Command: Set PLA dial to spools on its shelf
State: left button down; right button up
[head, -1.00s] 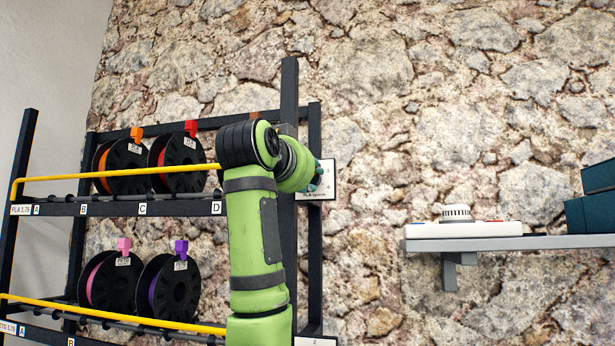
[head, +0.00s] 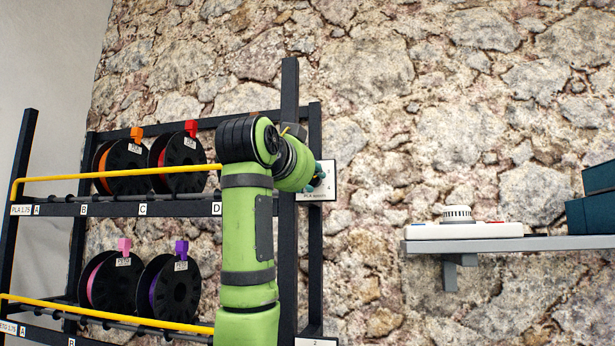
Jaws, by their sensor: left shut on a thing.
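The PLA dial panel (head: 329,191), a small white plate marked "PLA spools", is fixed to the rack's right post. My left gripper (head: 318,177) is at the panel, shut on the dial; the dial is mostly hidden by the gripper and wrist, so its setting cannot be read. On the PLA shelf (head: 113,210), marked A to D, stand an orange spool (head: 127,162) with an orange clip and a red spool (head: 183,158) with a red clip. My left arm hides the shelf's right end. My right gripper is out of view.
The lower shelf holds a pink spool (head: 118,283) and a purple spool (head: 175,290). A yellow rail (head: 90,177) runs along the PLA shelf's front. A wall shelf (head: 500,243) at right carries a white device (head: 462,229) and dark boxes (head: 592,214). Open wall lies between.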

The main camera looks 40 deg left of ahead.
pick_arm(q)
jog(key=shift+s+r, duration=0.1)
jog(key=shift+r, duration=0.15)
jog(key=c, duration=1.1)
grip_release()
jog(key=shift+o, duration=0.5)
jog(key=shift+f, duration=0.1)
jog(key=v, duration=1.1)
jog(key=shift+s+d, duration=0.2)
jog(key=shift+s, duration=0.15)
